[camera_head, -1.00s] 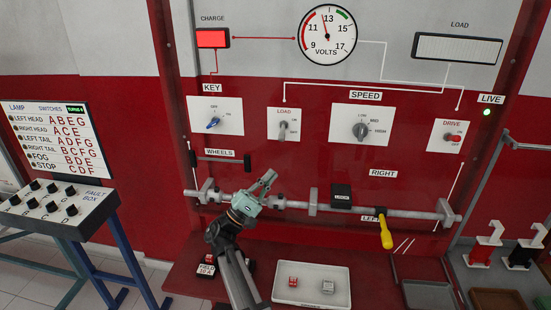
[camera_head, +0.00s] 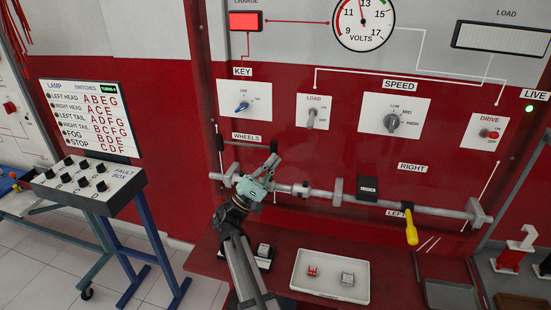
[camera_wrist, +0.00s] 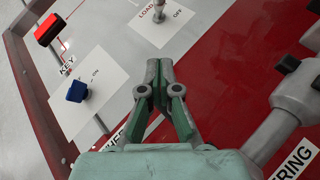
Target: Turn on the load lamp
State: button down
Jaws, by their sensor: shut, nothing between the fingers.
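The load switch (camera_head: 312,115) is a small grey toggle on a white plate marked LOAD, ON and OFF. It also shows at the top of the wrist view (camera_wrist: 159,12), partly cut off. The load lamp (camera_head: 502,39) is a pale rectangular panel at the top right, with no clear glow. My gripper (camera_head: 275,160) is in front of the red board, below and left of the load switch. In the wrist view my gripper's fingertips (camera_wrist: 159,66) are together and empty, pointing toward the load switch and apart from it.
The blue key switch (camera_head: 242,107) is left of the load switch, the speed knob (camera_head: 392,122) right of it. A horizontal steering bar (camera_head: 325,195) crosses below, with a yellow handle (camera_head: 411,228). A white tray (camera_head: 330,293) stands below. The charge lamp (camera_head: 245,21) is red.

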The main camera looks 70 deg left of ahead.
aim_at(311, 120)
jog(key=shift+w+d+r+p, duration=0.3)
jog(key=shift+w+r+p, duration=0.3)
jog(key=shift+w+r, duration=0.7)
jog(key=shift+w+d+r+p, duration=0.25)
jog(key=shift+w+r+p, duration=0.4)
jog(key=shift+w+r, duration=0.65)
jog(key=shift+w+d+r+p, duration=0.3)
jog(key=shift+w+r+p, duration=0.3)
jog(key=shift+w+r, duration=0.7)
jog(key=shift+s+r, duration=0.25)
jog(key=shift+w+d, duration=0.1)
jog(key=shift+w, duration=0.05)
